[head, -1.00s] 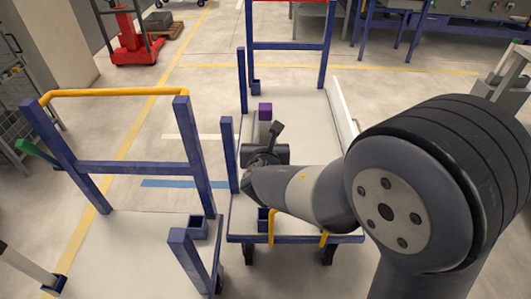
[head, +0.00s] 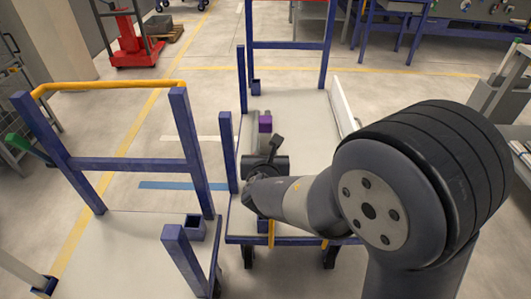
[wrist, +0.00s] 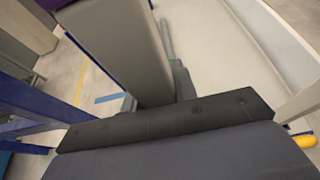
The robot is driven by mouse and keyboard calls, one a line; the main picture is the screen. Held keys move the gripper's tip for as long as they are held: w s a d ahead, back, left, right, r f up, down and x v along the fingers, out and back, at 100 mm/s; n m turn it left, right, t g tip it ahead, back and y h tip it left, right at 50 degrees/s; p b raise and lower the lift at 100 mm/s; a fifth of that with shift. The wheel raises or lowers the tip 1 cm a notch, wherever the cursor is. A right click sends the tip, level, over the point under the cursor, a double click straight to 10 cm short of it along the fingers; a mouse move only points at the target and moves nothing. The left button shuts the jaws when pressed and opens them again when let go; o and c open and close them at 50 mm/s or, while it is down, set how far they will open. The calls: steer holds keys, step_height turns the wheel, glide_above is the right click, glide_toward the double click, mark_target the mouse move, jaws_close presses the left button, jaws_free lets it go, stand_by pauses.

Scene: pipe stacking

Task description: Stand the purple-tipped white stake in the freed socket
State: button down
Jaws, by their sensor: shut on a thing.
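The purple-tipped white stake shows its purple end (head: 265,124) just beyond my gripper (head: 265,152) in the head view. In the wrist view its pale grey-white shaft (wrist: 125,50) rises from the jaws, with purple at the top left corner. My gripper is shut on the stake, above the right cart's bed (head: 300,130). The stake's lower end is hidden.
The left cart (head: 130,250) has blue posts and a yellow top rail (head: 110,86). A blue post (head: 229,150) stands on the right cart beside my gripper. A white side board (head: 344,104) lines that cart's right edge. A narrow floor gap separates the carts.

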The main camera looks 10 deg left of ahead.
step_height(320, 180, down, 10)
steer(key=b, duration=1)
steer(key=shift+f, duration=0.4)
steer(key=c, duration=1)
jaws_free()
steer(key=shift+s+d+f, duration=0.1)
steer(key=shift+f, duration=0.05)
steer(key=shift+c, duration=0.2)
steer(key=shift+s, duration=0.1)
steer(key=p+v, duration=0.2)
steer(key=v, duration=0.8)
steer(key=shift+s+r+p, duration=0.2)
steer(key=shift+r+p, duration=0.2)
steer(key=shift+r, duration=0.15)
steer(key=shift+w, duration=0.1)
